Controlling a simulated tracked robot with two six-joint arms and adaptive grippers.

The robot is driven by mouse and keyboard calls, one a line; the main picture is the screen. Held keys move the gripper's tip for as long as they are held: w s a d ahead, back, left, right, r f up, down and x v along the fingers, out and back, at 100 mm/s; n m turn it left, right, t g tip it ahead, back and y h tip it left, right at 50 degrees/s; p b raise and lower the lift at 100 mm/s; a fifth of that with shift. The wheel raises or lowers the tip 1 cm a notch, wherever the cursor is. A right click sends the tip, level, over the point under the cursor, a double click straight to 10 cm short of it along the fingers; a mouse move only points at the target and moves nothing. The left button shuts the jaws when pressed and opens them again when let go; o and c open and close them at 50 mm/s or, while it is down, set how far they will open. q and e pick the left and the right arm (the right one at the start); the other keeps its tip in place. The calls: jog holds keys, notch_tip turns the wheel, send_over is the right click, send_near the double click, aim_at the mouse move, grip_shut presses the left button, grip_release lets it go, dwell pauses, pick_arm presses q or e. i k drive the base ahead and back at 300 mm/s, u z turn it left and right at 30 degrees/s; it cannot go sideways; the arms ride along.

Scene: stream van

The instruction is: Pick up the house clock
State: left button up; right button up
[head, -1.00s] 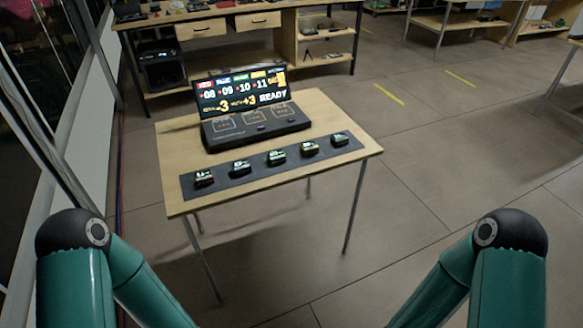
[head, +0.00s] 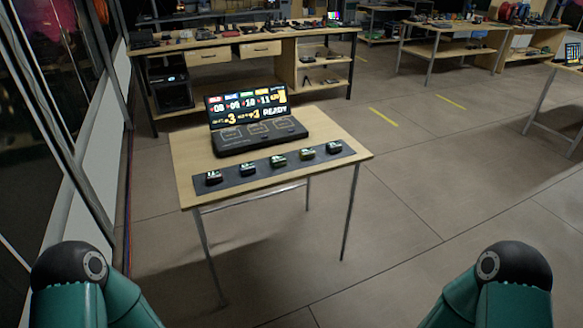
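A small wooden table (head: 190,187) stands ahead in the head view. On it is a black console (head: 262,138) with a raised lit screen (head: 246,107) showing coloured labels, numbers and the word READY. Along the table's front edge lies a dark mat (head: 262,168) with several small dark blocks with lit faces (head: 278,160) in a row. I cannot tell which thing, if any, is the house clock. Only the upper parts of my two arms show at the bottom corners; neither gripper is in view.
A long workbench (head: 200,42) with drawers and shelves stands behind the table. More benches (head: 440,35) stand at the back right, and another table (head: 566,67) is at the right edge. A glass and white-panel wall runs along the left. The floor right of the table is clear.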

aim_at(334, 147)
jog(key=u, duration=0.15)
jog(key=i, duration=0.9)
jog(key=z, duration=0.05)
